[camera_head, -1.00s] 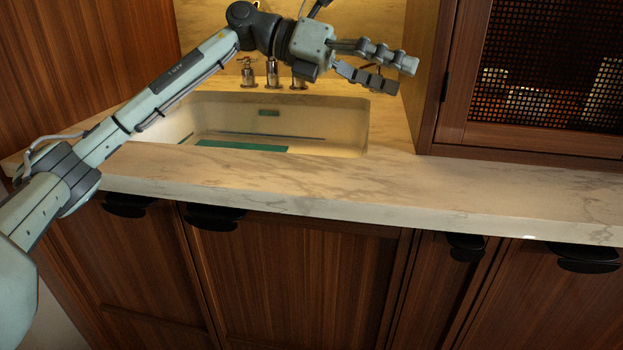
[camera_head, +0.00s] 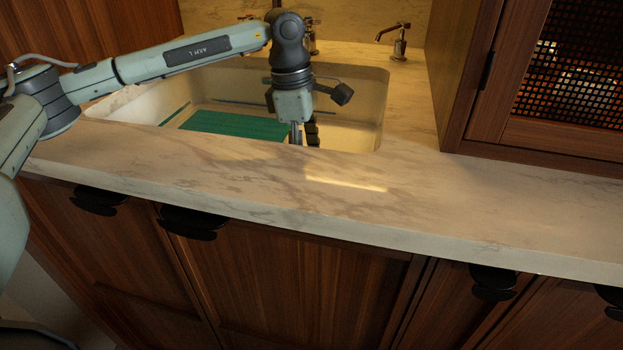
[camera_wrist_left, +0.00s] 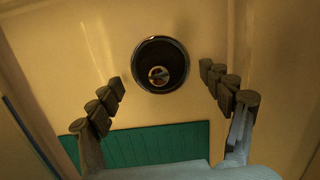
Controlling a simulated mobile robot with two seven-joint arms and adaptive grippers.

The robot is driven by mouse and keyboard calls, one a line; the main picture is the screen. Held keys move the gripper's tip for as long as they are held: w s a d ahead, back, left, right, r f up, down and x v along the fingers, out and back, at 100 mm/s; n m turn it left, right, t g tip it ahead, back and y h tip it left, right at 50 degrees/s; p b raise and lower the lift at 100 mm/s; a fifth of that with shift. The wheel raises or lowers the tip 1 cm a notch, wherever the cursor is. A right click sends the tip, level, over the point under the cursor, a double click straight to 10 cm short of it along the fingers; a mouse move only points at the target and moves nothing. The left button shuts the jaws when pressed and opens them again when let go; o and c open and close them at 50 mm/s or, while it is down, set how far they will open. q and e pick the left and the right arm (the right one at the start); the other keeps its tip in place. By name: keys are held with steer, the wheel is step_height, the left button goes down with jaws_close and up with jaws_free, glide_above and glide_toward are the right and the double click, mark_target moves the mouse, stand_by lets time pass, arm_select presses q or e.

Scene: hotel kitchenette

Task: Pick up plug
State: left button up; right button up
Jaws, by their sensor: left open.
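In the left wrist view, a round dark drain with a metal rim (camera_wrist_left: 160,42) shows in the pale sink floor. A small round metallic piece (camera_wrist_left: 158,74), which may be the plug, sits inside the drain. My left gripper (camera_wrist_left: 161,78) is open and empty, its fingers spread on either side of the drain and apart from it. In the head view my left gripper (camera_head: 304,134) points down into the sink (camera_head: 366,104), its tips partly hidden by the front counter edge. The drain is hidden there. My right gripper is not in view.
A green ribbed mat (camera_head: 235,123) lies on the sink floor beside the drain. The marble counter (camera_head: 480,205) is clear. A wooden cabinet (camera_head: 450,90) rises at the right.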

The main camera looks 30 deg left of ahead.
arm_select(q)
steer(key=shift+w+d+f, duration=0.1)
steer(key=shift+d+f, duration=0.1)
steer(key=shift+f, duration=0.55)
steer(key=shift+d+f, duration=0.15)
steer(key=shift+f, duration=0.55)
steer(key=shift+c, duration=0.6)
steer(key=c, duration=1.2)
steer(key=shift+f, duration=0.1)
jaws_close()
